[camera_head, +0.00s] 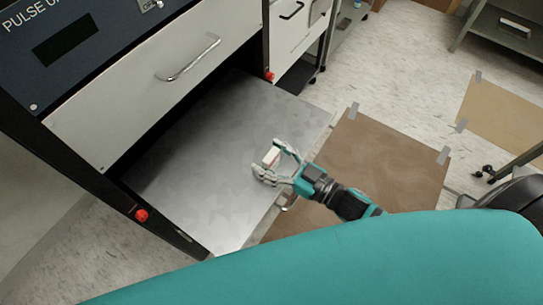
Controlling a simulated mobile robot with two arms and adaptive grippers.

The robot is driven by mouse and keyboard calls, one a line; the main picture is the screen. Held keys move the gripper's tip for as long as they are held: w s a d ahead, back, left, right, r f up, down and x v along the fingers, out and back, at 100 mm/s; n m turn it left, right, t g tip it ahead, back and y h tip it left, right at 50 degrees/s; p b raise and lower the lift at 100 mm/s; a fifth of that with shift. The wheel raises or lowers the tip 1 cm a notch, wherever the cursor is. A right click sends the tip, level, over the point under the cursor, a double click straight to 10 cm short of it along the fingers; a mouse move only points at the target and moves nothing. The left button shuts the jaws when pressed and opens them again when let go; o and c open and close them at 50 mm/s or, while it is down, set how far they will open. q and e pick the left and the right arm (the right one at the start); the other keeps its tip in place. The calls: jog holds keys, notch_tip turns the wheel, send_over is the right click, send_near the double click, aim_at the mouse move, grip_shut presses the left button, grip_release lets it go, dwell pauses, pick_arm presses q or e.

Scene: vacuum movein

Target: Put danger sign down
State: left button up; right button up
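The gripper is over the right part of the flat grey metal panel (190,170), below the drawer front. I cannot tell whether the sign touches the panel. My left gripper is not in view.
The panel juts out below a cabinet with a metal handle (188,60) and a red knob (141,215) on its frame. A brown mat (375,165) taped to the floor lies to the right. Most of the panel left of the gripper is bare.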

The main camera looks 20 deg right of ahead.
jog(key=shift+r, duration=0.15)
jog(key=b+v, duration=0.1)
jog(key=v, duration=1.1)
jog(key=shift+d, duration=0.1)
dwell(0.4)
